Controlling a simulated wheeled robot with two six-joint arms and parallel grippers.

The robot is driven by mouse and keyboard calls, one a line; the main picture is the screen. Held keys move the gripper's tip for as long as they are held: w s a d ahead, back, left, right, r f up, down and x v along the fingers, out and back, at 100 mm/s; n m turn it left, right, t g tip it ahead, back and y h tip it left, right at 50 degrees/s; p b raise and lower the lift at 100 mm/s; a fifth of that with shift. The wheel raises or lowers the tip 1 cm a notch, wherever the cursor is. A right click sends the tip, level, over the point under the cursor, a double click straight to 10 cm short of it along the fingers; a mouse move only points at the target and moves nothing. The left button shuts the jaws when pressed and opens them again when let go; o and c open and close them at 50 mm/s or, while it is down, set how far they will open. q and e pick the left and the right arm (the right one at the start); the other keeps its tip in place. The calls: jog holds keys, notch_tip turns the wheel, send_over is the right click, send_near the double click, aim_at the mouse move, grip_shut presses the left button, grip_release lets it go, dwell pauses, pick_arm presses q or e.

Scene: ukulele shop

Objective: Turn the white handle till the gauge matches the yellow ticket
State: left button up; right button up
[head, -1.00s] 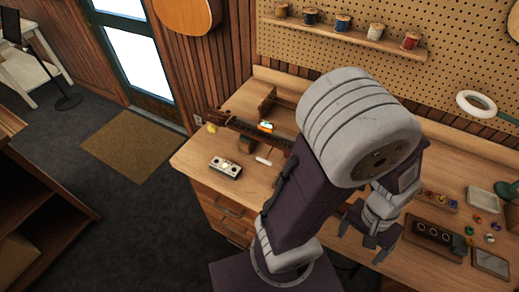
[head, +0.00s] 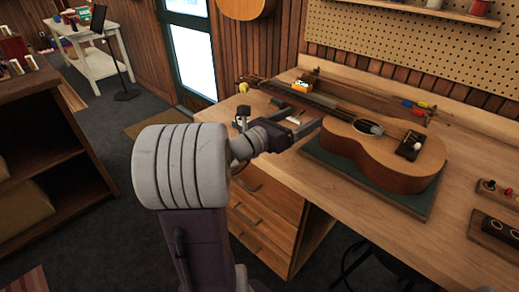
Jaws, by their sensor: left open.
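A ukulele (head: 385,150) lies on a green mat (head: 425,208) on the workbench, its neck pointing to the back left. A small orange-framed device (head: 301,86), possibly the gauge, sits by the neck; its reading is too small to make out. A small yellow thing (head: 243,87), possibly the ticket, is at the head end. A small white piece (head: 293,119), possibly the white handle, shows just behind my left gripper (head: 312,124). That gripper is open and empty over the bench's front left edge; I cannot tell whether it touches anything. My right gripper is out of view.
The workbench (head: 480,165) has drawers (head: 265,200) below its left end. Dark blocks with knobs (head: 497,238) stand at the right. A pegboard (head: 400,45) is behind. A dark shelf (head: 60,150) stands left, with open floor between.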

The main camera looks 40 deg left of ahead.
aim_at(291, 120)
pick_arm(q)
jog(key=a+f+y+b, duration=0.1)
jog(key=f, duration=0.1)
jog(key=s+a+f+n+b, duration=0.1)
jog(key=a, duration=0.1)
jog(key=a+f+y+b, duration=0.1)
jog(key=a+f, duration=0.1)
jog(key=shift+s+a+f+y, duration=0.2)
jog(key=shift+s+f+y, duration=0.1)
jog(key=shift+s, duration=0.1)
jog(key=shift+a+n, duration=0.15)
jog(key=shift+n, duration=0.15)
jog(key=shift+r, duration=0.15)
jog(key=w, duration=0.6)
jog(key=w+d, duration=0.1)
jog(key=w, duration=0.2)
jog(key=shift+b, duration=0.3)
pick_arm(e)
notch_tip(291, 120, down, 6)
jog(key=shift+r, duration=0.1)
pick_arm(q)
jog(key=shift+c, duration=0.3)
